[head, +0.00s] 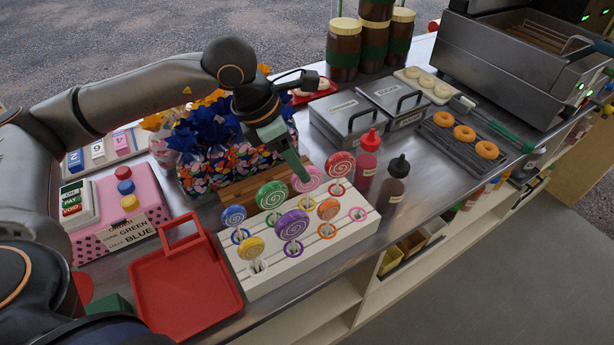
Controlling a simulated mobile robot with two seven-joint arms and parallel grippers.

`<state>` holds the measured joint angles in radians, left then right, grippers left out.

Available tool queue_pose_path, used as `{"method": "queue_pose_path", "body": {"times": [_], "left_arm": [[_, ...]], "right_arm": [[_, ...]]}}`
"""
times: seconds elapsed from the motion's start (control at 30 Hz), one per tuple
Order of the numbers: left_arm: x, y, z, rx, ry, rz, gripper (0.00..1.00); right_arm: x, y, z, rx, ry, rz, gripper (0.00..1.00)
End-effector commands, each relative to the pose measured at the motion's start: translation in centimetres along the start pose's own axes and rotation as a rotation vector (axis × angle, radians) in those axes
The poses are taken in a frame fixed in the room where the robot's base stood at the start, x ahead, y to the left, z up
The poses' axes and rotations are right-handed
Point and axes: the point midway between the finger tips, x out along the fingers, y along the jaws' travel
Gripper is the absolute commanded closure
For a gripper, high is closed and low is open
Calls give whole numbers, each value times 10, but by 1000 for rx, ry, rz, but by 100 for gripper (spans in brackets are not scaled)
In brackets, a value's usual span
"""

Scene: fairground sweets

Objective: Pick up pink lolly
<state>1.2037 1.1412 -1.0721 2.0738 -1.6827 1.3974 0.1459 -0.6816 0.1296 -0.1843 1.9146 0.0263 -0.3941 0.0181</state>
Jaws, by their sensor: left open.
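My left gripper (296,166) reaches down from above and is open. Its green-padded finger is at the upper left of the pink lolly's head and overlaps it in the picture; I cannot tell whether they touch. The other finger is not clear, and the lolly's stick is mostly hidden. My right gripper is not in view.
Other lollies, blue, purple, orange and yellow, stand close in front. A red tray (185,290) lies left of the stand. Wrapped sweet bags (221,165) crowd the back left.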

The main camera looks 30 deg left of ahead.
Motion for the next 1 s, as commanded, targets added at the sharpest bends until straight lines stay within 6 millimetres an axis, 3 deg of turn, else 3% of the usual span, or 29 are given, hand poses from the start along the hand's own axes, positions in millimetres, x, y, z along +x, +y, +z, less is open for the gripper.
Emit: {"method": "queue_pose_path", "body": {"times": [0.6,0.87,1.0], "left_arm": [[69,-1,6,-2,-1,-1,43],[72,-1,6,-1,-2,0,43],[72,-1,6,-1,-2,0,57]], "right_arm": [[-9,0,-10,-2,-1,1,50],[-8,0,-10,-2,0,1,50],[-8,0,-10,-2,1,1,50]]}}
